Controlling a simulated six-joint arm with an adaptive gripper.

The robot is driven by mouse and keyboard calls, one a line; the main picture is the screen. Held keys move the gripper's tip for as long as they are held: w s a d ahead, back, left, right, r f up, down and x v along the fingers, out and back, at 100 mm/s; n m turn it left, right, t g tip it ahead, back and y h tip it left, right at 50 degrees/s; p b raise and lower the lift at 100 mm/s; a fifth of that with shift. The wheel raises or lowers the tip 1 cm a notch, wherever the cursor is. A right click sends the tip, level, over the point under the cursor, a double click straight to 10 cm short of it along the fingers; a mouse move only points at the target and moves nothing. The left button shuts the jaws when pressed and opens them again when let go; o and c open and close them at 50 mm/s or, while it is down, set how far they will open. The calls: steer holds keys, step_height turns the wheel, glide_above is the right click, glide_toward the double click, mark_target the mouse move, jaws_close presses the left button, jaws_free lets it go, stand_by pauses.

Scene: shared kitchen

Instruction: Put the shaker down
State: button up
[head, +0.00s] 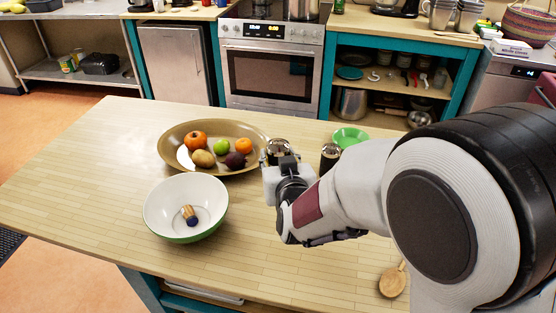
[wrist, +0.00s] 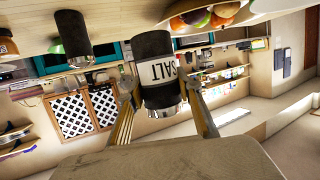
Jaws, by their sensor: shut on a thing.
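The salt shaker (wrist: 158,75), black with a white SALT label and a metal cap, is between the two fingers of my gripper (wrist: 160,88) in the wrist view. My gripper is shut on it. In the head view the shaker's silver top (head: 279,146) shows just beyond my gripper (head: 280,170), which hides its lower part. The shaker is over the wooden table (head: 90,170), to the right of the fruit tray. I cannot tell whether its base touches the table. The wrist view is upside down, with the tabletop at its top.
A second dark shaker (head: 330,157) stands close on the right. A brown tray (head: 172,138) of fruit is to the left, and a white bowl (head: 160,205) with a small brush-like thing inside is nearer. A green dish (head: 350,136) is behind; a wooden spoon (head: 393,282) lies front right.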

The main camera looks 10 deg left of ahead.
steer(key=shift+w, duration=0.1)
stand_by(0.5)
steer(key=shift+w+r, duration=0.1)
steer(key=shift+w, duration=0.4)
steer(key=w+d+m+h, duration=0.1)
steer(key=w+d, duration=0.2)
steer(key=w, duration=0.5)
steer(key=w+d+m+h, duration=0.1)
steer(key=w+d, duration=0.2)
steer(key=w, duration=0.5)
steer(key=m+t+h, duration=0.1)
steer(key=h, duration=0.1)
glide_above(351, 142)
steer(key=s, duration=0.1)
steer(key=shift+s+r, duration=0.1)
steer(key=shift+r, duration=0.25)
steer(key=shift+f, duration=0.15)
step_height(351, 142, down, 6)
steer(key=shift+f, duration=1.85)
